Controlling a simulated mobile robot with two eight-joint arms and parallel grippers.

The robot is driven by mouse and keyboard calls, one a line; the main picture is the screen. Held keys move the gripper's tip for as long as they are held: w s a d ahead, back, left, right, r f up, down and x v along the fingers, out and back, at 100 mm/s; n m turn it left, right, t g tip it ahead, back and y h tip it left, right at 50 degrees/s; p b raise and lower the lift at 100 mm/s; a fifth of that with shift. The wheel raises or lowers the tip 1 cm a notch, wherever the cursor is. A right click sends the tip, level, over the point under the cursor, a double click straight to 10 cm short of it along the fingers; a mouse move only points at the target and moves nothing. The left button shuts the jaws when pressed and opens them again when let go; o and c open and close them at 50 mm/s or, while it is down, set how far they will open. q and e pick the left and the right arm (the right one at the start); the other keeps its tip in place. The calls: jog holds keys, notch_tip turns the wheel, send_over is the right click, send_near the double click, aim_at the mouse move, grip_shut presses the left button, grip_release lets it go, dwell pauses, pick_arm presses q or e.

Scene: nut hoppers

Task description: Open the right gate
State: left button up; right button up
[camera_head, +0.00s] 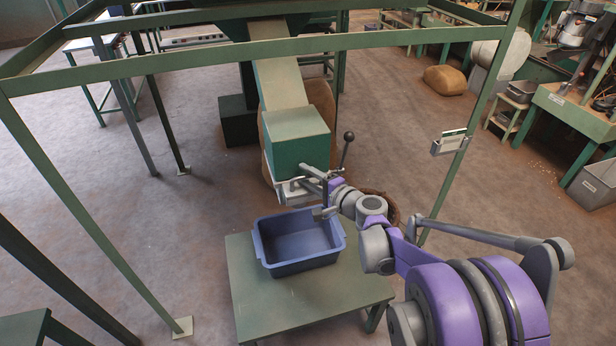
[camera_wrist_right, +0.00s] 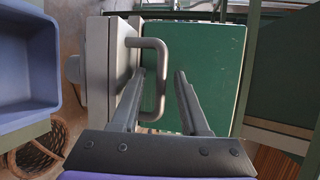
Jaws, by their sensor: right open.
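A green hopper chute ends in a green box (camera_head: 300,148). The pale grey gate (camera_head: 283,187) sits at the box's lower end. In the right wrist view, the gate (camera_wrist_right: 97,75) carries a U-shaped grey handle (camera_wrist_right: 161,75). My right gripper (camera_head: 312,192) is beside the gate, just above the blue bin. In the wrist view its two fingers (camera_wrist_right: 160,73) are apart, with the handle's long bar between them. Contact between fingers and bar cannot be told. My left gripper is not in view.
A blue bin (camera_head: 303,267) stands on a green table (camera_head: 262,312) below the gate. A lever with a dark knob (camera_head: 348,136) rises beside the box. Green frame posts (camera_head: 470,128) stand on both sides. A wicker basket (camera_wrist_right: 38,152) shows below the gate.

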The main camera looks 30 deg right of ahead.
grip_shut()
dwell(1.4)
